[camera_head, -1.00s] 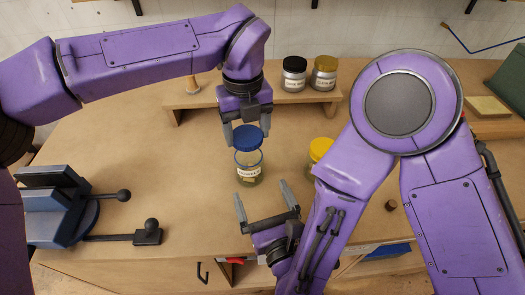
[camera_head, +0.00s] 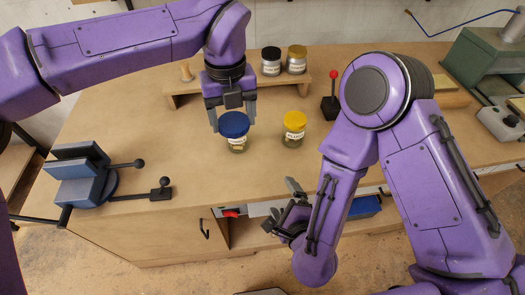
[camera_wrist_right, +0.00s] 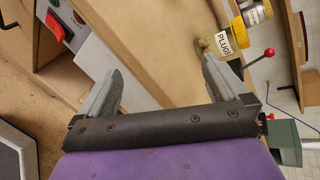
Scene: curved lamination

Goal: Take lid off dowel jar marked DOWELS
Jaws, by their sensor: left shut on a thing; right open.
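The glass dowel jar (camera_head: 237,146) stands on the bench with a pale label that is partly covered. Its blue lid (camera_head: 234,124) is in my left gripper (camera_head: 231,115), whose fingers are on either side of it. The lid looks larger than the neighbouring yellow one and hides the jar's mouth, so it appears raised above the jar; the gap itself is hidden. My right gripper (camera_head: 283,206) is open and empty at the bench's front edge. Its two spread fingers show in the right wrist view (camera_wrist_right: 160,82).
A yellow-lidded jar (camera_head: 294,130) stands just right of the dowel jar; the right wrist view shows its label PLUGS (camera_wrist_right: 224,43). Two jars stand on a low shelf (camera_head: 190,88) behind. A blue vise (camera_head: 85,180) is at left, a red-knobbed lever (camera_head: 331,100) at right.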

